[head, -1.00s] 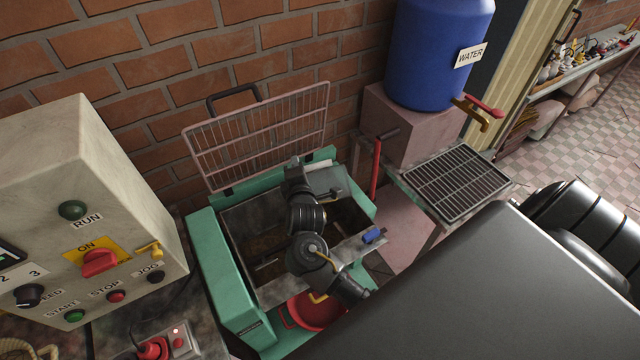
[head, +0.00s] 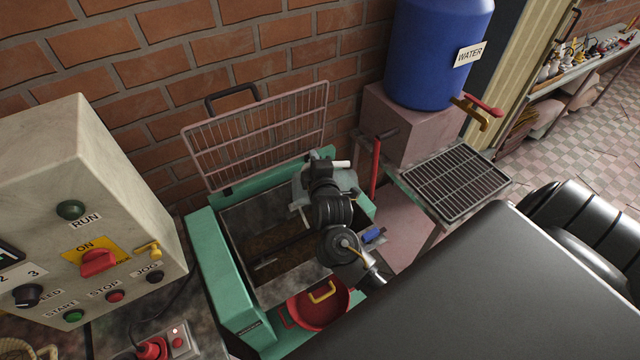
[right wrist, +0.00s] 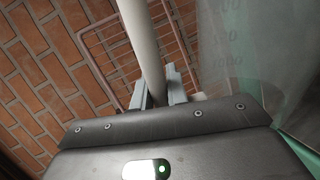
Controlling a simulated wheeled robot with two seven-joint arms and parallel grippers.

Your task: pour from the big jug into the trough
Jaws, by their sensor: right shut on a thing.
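The trough (head: 301,284) is a grey metal basin in a green machine, with brown material on its floor and a dark shaft across it. The big jug (head: 349,181) is translucent grey and hangs over the trough's back right corner, partly hidden by my right arm. My right gripper (head: 330,165) is shut on its pale handle. In the right wrist view the fingers (right wrist: 158,88) clasp the pale bar, and the jug's clear wall with markings (right wrist: 235,45) is at the right. I cannot tell the liquid level; no stream shows. My left gripper is out of view.
A raised wire guard (head: 260,135) stands behind the trough against the brick wall. A red pan (head: 318,312) sits at the trough's front. A control box (head: 90,210) is at the left. A blue water barrel (head: 435,50) and a drain grate (head: 458,182) are at the right.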

